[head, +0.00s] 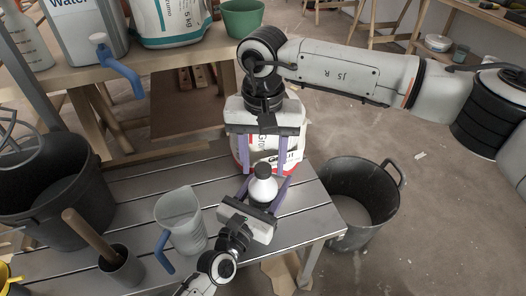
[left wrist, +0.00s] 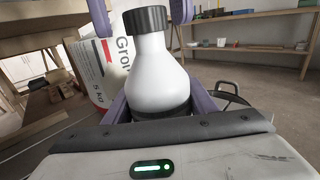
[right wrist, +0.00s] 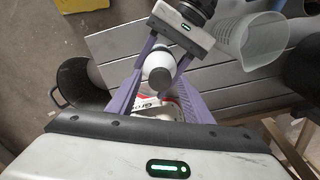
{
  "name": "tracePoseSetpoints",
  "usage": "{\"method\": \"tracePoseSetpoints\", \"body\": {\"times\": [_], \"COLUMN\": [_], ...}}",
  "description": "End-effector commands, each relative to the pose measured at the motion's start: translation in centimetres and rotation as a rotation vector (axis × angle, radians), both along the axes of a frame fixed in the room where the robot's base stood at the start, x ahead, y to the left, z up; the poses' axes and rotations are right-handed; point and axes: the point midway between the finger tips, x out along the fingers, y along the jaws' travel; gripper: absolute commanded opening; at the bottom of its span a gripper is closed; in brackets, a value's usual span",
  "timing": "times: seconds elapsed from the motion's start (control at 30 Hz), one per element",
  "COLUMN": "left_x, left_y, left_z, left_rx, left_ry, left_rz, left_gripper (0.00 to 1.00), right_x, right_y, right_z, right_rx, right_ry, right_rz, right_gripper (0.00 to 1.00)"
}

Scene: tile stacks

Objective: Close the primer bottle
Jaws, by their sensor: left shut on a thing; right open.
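The primer bottle (head: 263,188) is white and stands upright above the slatted bench. My left gripper (head: 264,194) is shut around its lower body, and the bottle fills the left wrist view (left wrist: 156,78). A black cap (left wrist: 146,19) sits on the bottle's neck; how tightly it is screwed on cannot be told. My right gripper (head: 262,165) points down from above and is open. Its purple fingers stand on either side of the cap, with gaps visible in the left wrist view. The right wrist view shows the bottle (right wrist: 157,60) between the fingers, with the cap (right wrist: 160,77) nearest.
A clear measuring jug (head: 181,222) and a dark pot with a wooden handle (head: 119,262) stand on the bench (head: 300,212). A black bucket (head: 352,205) is right of it, another (head: 45,205) at left. A white-and-red bag (head: 290,143) is behind the bottle.

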Motion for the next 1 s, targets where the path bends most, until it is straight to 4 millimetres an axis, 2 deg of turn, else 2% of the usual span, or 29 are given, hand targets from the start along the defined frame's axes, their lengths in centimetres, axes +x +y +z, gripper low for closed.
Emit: {"method": "tracePoseSetpoints", "body": {"times": [0.27,0.5,0.77,0.87,1.0], "left_x": [-0.03,-0.03,-0.02,-0.02,-0.02], "left_y": [-0.01,-0.01,0.0,0.0,0.0], "left_z": [-0.08,-0.08,-0.08,-0.08,-0.08], "left_rx": [0.001,0.001,0.001,0.001,0.001], "left_ry": [0.002,0.002,0.002,0.002,0.002], "left_rz": [-0.001,-0.001,0.0,0.0,0.0], "left_gripper": [0.0,0.0,0.0,0.0,0.0], "right_x": [0.0,0.0,-0.01,-0.01,-0.02], "right_y": [-0.01,-0.01,-0.01,-0.01,-0.01], "right_z": [-0.11,-0.09,-0.08,-0.09,-0.12], "right_rx": [0.0,0.0,0.0,0.0,0.001], "right_ry": [0.0,0.0,0.0,0.001,0.001], "right_rz": [0.0,0.0,-0.022,-0.128,-0.41], "right_gripper": [0.45,0.04,0.02,0.02,0.02]}}
